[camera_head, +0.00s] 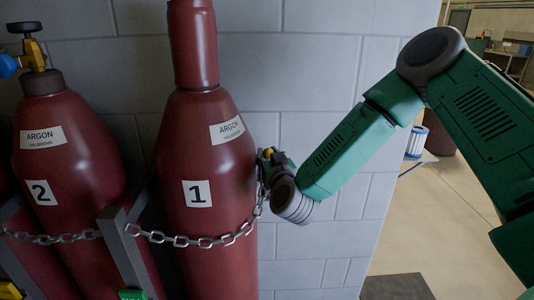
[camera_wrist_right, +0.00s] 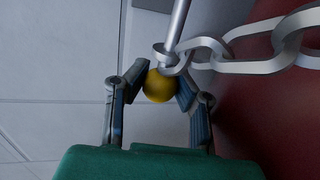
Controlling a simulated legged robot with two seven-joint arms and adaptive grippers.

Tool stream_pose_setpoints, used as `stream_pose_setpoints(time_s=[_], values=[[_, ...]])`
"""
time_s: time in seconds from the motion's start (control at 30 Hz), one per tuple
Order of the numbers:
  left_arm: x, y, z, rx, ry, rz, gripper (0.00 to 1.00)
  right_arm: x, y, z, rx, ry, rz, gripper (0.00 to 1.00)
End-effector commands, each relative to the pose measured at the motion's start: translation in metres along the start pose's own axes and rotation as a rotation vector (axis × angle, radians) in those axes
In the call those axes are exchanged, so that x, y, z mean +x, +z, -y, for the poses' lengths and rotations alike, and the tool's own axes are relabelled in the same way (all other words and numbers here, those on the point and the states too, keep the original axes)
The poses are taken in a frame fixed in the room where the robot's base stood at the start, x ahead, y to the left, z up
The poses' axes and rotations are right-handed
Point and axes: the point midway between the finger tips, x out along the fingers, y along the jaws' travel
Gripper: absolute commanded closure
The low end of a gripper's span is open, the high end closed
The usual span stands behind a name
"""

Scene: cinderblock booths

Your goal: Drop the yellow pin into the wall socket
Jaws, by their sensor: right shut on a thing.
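The yellow pin's round knob (camera_wrist_right: 158,86) sits between the fingers of my right gripper (camera_wrist_right: 159,80), which is shut on it. A grey metal rod rises beyond the knob, with the end link of a chain (camera_wrist_right: 250,58) around or beside it. In the head view my right gripper (camera_head: 267,160) is at the right side of the red cylinder marked 1 (camera_head: 205,160), near the wall, with a bit of yellow showing at it. The chain (camera_head: 200,240) crosses the front of that cylinder. The wall socket is not clearly visible. My left gripper is not in view.
A second red argon cylinder marked 2 (camera_head: 70,150) stands at left, with a valve (camera_head: 25,60) on top. A grey bracket (camera_head: 125,250) stands between the cylinders. The cinderblock wall (camera_head: 310,60) is close behind. Open floor (camera_head: 440,220) lies to the right.

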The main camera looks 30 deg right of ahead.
Motion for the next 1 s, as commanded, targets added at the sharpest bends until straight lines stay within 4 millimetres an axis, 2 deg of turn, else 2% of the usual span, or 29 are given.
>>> stream_pose_setpoints(time_s=[0.4, 0.87, 0.9, 0.97, 1.0], values=[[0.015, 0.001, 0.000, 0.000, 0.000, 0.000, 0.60, 0.000, 0.022, 0.001, -0.001, 0.000, -0.001, 1.00], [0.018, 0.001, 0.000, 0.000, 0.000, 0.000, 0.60, 0.000, 0.026, 0.000, 0.001, 0.000, -0.001, 1.00], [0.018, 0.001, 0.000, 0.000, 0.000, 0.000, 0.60, 0.000, 0.026, 0.000, 0.001, 0.000, -0.001, 0.72], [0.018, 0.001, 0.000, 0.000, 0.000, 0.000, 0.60, 0.000, 0.026, 0.000, 0.001, 0.000, -0.001, 0.55], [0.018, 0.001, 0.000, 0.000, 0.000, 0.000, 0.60, 0.000, 0.026, 0.000, 0.001, 0.000, -0.001, 0.55]])
